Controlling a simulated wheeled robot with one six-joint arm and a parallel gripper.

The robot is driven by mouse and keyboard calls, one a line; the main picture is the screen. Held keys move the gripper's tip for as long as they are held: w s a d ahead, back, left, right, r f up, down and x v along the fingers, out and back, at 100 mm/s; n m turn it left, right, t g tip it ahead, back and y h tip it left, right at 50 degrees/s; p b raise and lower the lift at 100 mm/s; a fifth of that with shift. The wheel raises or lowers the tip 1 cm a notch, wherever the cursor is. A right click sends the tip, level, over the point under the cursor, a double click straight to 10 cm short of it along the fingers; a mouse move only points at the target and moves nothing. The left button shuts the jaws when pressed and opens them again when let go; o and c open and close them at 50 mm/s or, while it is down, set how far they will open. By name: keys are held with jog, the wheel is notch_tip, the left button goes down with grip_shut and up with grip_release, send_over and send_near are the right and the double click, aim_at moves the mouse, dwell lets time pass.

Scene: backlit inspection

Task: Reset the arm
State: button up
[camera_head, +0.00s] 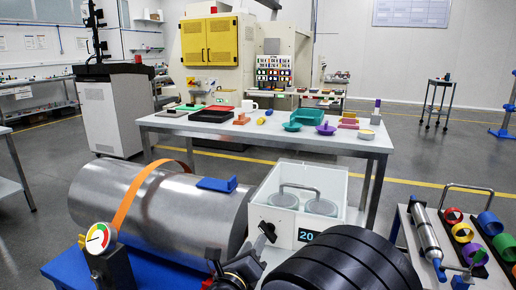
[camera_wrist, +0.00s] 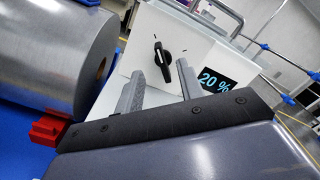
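My gripper (camera_wrist: 158,90) shows in the wrist view as two grey fingers on a dark bar, set well apart. Nothing is held between them. Beyond the fingers is a white box (camera_wrist: 140,40) with a black knob (camera_wrist: 164,63) and a display reading 20 %. The knob appears in the gap between the fingers, apart from them as far as I can see. In the head view the white box (camera_head: 262,219) stands at the lower middle, with a metal handle and two round lids inside. Dark parts at the bottom of the head view hide its lower front.
A large steel cylinder (camera_head: 140,205) with an orange strap lies left of the box. A dial gauge (camera_head: 98,238) stands before it. Behind is a table (camera_head: 225,130) with trays and small parts. A cart (camera_head: 420,265) with coloured rings stands at right. Floor beyond it is open.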

aim_at(263, 231)
jog(key=b+x, duration=0.1)
jog(key=x, duration=0.5)
jog(key=shift+w+d+f+b, duration=0.1)
jog(key=shift+b, duration=0.3)
jog(key=shift+w+f+b, duration=0.15)
jog(key=shift+b, duration=0.4)
jog(key=m+b, duration=0.2)
jog(key=b, duration=0.1)
jog(key=shift+d+m, duration=0.1)
jog(key=shift+m, duration=0.2)
jog(key=v, duration=0.4)
jog(key=r+v, duration=0.1)
jog(key=v, duration=0.2)
jog(key=shift+p+v, duration=0.3)
jog(key=shift+v, duration=0.5)
jog(key=shift+f, duration=0.1)
jog(key=shift+d+f, duration=0.1)
jog(key=shift+d, duration=0.05)
